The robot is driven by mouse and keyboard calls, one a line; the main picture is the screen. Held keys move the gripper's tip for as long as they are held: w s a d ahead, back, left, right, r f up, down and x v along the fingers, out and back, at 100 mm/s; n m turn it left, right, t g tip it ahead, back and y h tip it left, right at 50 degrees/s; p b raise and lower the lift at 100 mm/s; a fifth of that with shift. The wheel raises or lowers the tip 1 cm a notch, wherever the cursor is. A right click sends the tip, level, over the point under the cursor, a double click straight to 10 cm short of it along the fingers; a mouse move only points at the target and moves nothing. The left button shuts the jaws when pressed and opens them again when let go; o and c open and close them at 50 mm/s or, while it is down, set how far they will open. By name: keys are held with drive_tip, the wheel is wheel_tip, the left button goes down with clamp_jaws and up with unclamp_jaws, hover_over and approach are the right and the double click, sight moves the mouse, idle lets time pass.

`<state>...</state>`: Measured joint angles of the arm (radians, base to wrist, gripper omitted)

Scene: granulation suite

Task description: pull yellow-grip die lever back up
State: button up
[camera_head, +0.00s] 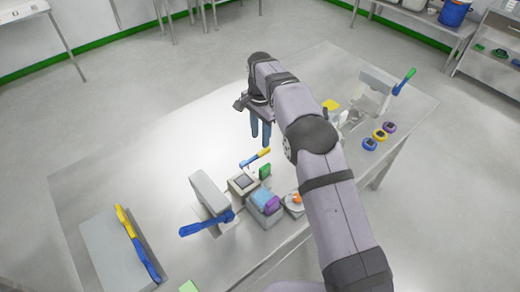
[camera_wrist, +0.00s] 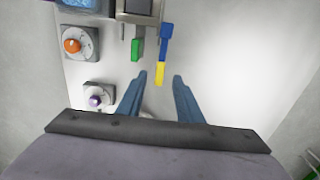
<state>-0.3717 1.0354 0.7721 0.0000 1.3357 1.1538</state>
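A short bar with a yellow grip and a blue end (camera_head: 264,153) shows near the table's middle, beside a small box with a dark screen (camera_head: 243,182). In the wrist view the bar (camera_wrist: 165,45) points its yellow end toward my gripper (camera_wrist: 160,78). My gripper (camera_head: 260,138) is open and empty, fingers pointing down. In the wrist view the yellow end lies in line with the gap between the fingertips; I see no contact, and the height difference is unclear. Another yellow-and-blue bar (camera_head: 145,258) lies along a grey box at the left.
A green block (camera_wrist: 137,48) stands beside the bar. A press with a blue handle (camera_head: 205,223) is at the front left; one with a green handle (camera_head: 405,80) is at the back right. The table's back left is clear.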

sight(260, 153)
drive_tip(key=shift+f+p, duration=1.25)
drive_tip(key=shift+f, duration=2.45)
drive_tip(key=shift+c, duration=0.6)
clamp_jaws()
